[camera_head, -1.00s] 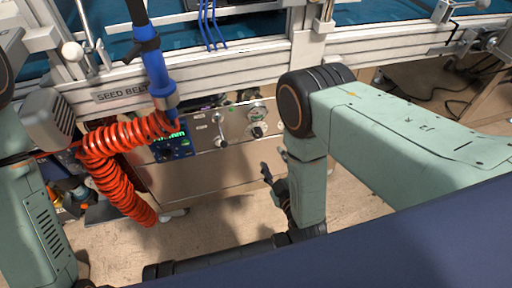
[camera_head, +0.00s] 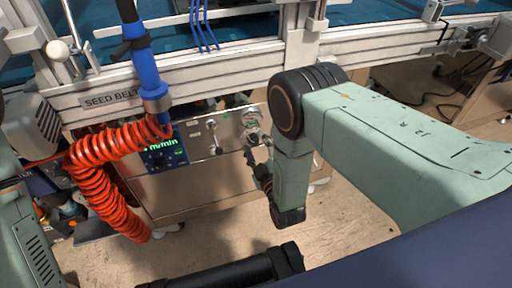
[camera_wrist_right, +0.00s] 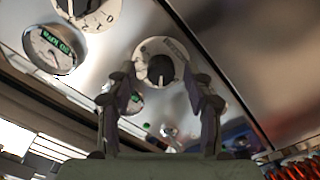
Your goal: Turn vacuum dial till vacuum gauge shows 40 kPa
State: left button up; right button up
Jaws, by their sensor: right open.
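The shiny control panel (camera_head: 225,170) carries a round gauge (camera_head: 250,117) with a green readout, and a pale round dial with a dark knob (camera_head: 254,137) below it. My right gripper (camera_head: 249,157) is in front of the panel, just below this dial. In the right wrist view my right gripper (camera_wrist_right: 160,100) is open and empty. A dial with a black knob (camera_wrist_right: 160,70) shows beyond and between its fingers, with no visible contact. A gauge with a green readout (camera_wrist_right: 54,50) is at the left; its figure is too blurred to read surely. My left gripper is not in view.
A numbered dial (camera_wrist_right: 90,12) is at the wrist view's top left. A small switch (camera_head: 214,138) and a lit blue display (camera_head: 165,155) sit left of the gauge. An orange coiled hose (camera_head: 95,185) hangs farther left. The floor (camera_head: 200,245) before the panel is clear.

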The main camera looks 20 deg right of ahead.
grip_shut()
dwell(0.5)
jog(key=shift+a+m, duration=0.1)
jog(key=shift+m, duration=0.2)
jog(key=shift+m+p, duration=0.7)
jog(key=shift+m, duration=0.2)
jog(key=m+p, duration=0.1)
jog(key=m, duration=0.2)
jog(key=shift+m, duration=0.4)
jog(key=m+p, duration=0.1)
jog(key=m, duration=0.3)
jog(key=shift+p, duration=0.4)
jog(key=shift+m+p, duration=0.35)
jog(key=shift+m, duration=1.15)
